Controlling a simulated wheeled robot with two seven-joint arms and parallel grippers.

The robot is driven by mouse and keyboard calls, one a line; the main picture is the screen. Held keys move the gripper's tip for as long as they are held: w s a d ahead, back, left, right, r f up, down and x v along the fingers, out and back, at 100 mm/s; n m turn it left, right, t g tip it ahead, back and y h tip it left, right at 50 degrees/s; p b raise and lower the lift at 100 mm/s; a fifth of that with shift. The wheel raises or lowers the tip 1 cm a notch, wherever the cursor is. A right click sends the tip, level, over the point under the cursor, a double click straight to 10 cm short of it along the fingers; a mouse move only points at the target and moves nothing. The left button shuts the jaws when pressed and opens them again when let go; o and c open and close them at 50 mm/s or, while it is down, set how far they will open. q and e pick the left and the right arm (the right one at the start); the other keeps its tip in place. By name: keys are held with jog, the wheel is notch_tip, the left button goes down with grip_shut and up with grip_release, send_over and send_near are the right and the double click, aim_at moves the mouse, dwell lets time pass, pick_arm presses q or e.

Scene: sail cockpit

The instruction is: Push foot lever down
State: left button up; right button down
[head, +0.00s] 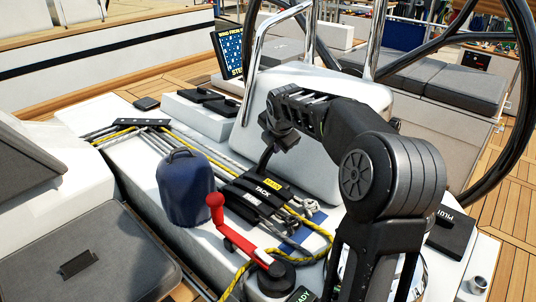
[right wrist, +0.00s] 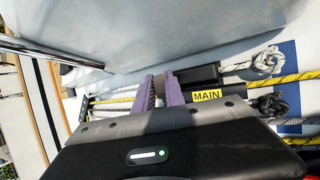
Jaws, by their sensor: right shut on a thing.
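The clutch bank (head: 262,193) sits on the white cockpit coaming with black levers and ropes running through it. I can read a yellow MAIN label (head: 273,183) and a TACK label (head: 268,191) on it. I see no FOOT label. My right gripper (head: 263,167) reaches down to the far side of the bank. In the right wrist view its purple fingers (right wrist: 161,92) are shut on a dark lever-like part (right wrist: 158,83) beside the yellow MAIN label (right wrist: 207,95). Its label is hidden, and its angle cannot be told. My left gripper is out of view.
A blue-covered winch (head: 185,188) and a red winch handle (head: 232,233) stand nearer than the bank. A yellow rope (head: 310,257) lies loose around the handle. The white pedestal (head: 310,110) and steering wheel (head: 510,130) stand behind and right. A display (head: 229,55) is at the back.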

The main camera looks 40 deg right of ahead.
jog(key=s+f+t+b, duration=0.1)
jog(key=b, duration=0.2)
jog(key=s+f+t+b, duration=0.1)
jog(key=s+t+b, duration=0.1)
jog(key=b, duration=0.2)
jog(key=shift+s+d+f+m+b, duration=0.1)
jog(key=shift+s+d+m+b, duration=0.1)
jog(key=shift+m+b, duration=0.15)
jog(key=c, duration=1.4)
grip_release()
jog(key=p+v, duration=0.1)
jog(key=v, duration=0.7)
